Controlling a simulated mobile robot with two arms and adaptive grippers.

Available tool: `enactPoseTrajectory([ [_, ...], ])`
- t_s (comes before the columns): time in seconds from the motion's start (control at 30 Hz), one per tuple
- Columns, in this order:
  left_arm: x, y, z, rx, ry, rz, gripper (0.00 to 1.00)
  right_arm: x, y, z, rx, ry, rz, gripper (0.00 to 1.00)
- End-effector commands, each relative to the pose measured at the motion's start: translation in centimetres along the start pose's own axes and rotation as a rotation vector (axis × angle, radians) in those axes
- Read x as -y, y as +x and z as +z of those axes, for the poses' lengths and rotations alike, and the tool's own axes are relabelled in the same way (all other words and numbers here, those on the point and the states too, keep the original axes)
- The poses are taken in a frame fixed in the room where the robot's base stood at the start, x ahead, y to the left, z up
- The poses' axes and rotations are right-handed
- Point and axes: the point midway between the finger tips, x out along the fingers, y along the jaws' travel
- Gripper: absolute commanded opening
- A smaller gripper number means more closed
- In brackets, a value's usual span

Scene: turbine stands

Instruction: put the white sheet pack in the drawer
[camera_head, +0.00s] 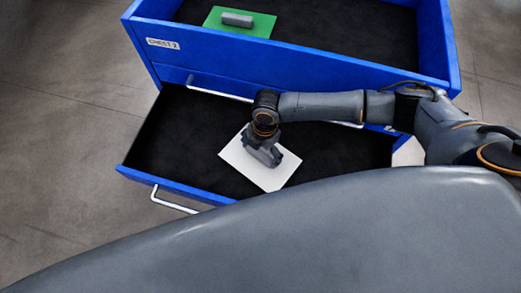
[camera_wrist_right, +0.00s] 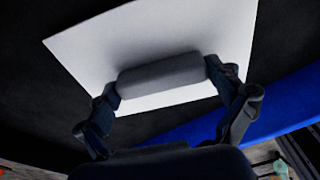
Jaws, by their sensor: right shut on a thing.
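The white sheet pack (camera_head: 254,174) is a flat white sheet with a grey grip block on its top. It is over the dark floor of the open lower blue drawer (camera_head: 170,186), inside its walls in the picture. I cannot tell whether it touches the drawer floor. My right gripper (camera_head: 266,156) is above the pack and hides part of it. In the right wrist view its two fingers are shut on the ends of the grey block (camera_wrist_right: 160,76), and the white sheet (camera_wrist_right: 170,35) spreads beyond it. My left gripper is not in view.
The blue chest's top (camera_head: 290,65) is an open dark-lined tray above the drawer. A green sheet (camera_head: 258,31) with a grey block lies in it. My right arm crosses from the right over the drawer. Bare dark drawer floor lies left of the pack.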

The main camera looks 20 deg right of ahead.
Motion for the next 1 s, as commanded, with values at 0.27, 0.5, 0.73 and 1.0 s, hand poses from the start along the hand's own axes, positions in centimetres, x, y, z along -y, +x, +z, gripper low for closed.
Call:
enactPoseTrajectory([
  [0.27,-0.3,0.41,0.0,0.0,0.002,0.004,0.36,-0.04,0.68,0.11,0.0,0.0,0.001,0.37],
  [0.5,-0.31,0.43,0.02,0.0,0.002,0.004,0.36,-0.02,0.72,0.11,0.0,0.001,0.0,0.37],
  [0.73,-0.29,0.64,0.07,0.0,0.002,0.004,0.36,-0.02,1.11,0.16,0.0,0.001,0.0,0.37],
  [1.0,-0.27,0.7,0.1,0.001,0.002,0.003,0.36,-0.02,1.28,0.18,0.001,0.001,0.0,1.0],
])
